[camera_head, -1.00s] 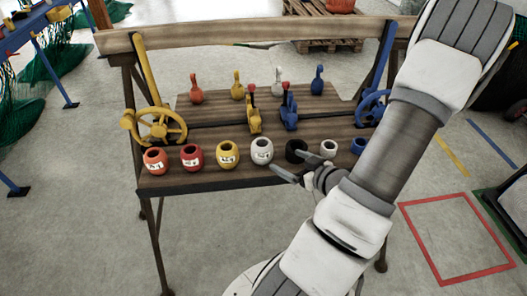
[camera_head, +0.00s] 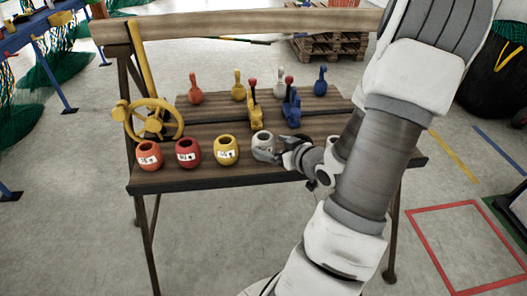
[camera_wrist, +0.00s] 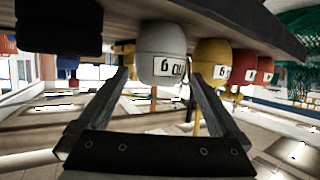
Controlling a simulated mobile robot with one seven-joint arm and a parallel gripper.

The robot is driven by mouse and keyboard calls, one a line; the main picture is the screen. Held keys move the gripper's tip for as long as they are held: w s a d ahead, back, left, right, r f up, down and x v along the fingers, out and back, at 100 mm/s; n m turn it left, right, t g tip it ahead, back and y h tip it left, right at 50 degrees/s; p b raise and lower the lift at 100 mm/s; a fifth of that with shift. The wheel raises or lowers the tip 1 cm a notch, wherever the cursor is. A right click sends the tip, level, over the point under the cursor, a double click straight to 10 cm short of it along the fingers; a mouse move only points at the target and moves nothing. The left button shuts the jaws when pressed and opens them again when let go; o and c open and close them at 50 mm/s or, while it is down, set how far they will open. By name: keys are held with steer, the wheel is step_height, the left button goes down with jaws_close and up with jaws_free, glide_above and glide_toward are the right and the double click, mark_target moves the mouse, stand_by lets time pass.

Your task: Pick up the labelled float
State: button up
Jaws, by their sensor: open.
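A grey-white float (camera_head: 263,144) with a white label stands in the front row on the wooden bench. In the wrist view the same grey float (camera_wrist: 160,45) appears upside down, its label facing me. My gripper (camera_head: 284,149) is at its right side in the head view. In the wrist view my gripper (camera_wrist: 158,78) is open, with one finger on each side of the grey float. I cannot tell whether a finger touches it. Other labelled floats stand to its left: yellow (camera_head: 226,151), red (camera_head: 188,153) and orange-red (camera_head: 149,156).
Blue (camera_head: 291,106) and yellow (camera_head: 254,107) levers stand behind the row. A yellow handwheel (camera_head: 153,120) is at the left. The bench (camera_head: 200,182) has a dark front edge.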

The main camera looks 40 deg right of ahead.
steer(key=b+x, duration=0.2)
steer(key=x, duration=0.6)
steer(key=shift+s+f, duration=0.1)
steer(key=shift+f, duration=0.05)
steer(key=c, duration=1.1)
steer(key=shift+c, duration=0.2)
step_height(320, 180, up, 5)
steer(key=shift+f+p, duration=0.15)
steer(key=shift+p, duration=0.9)
steer(key=s+d+r+p, duration=0.4)
steer(key=s+d+r, duration=0.2)
steer(key=d, duration=0.3)
steer(key=shift+v, duration=0.9)
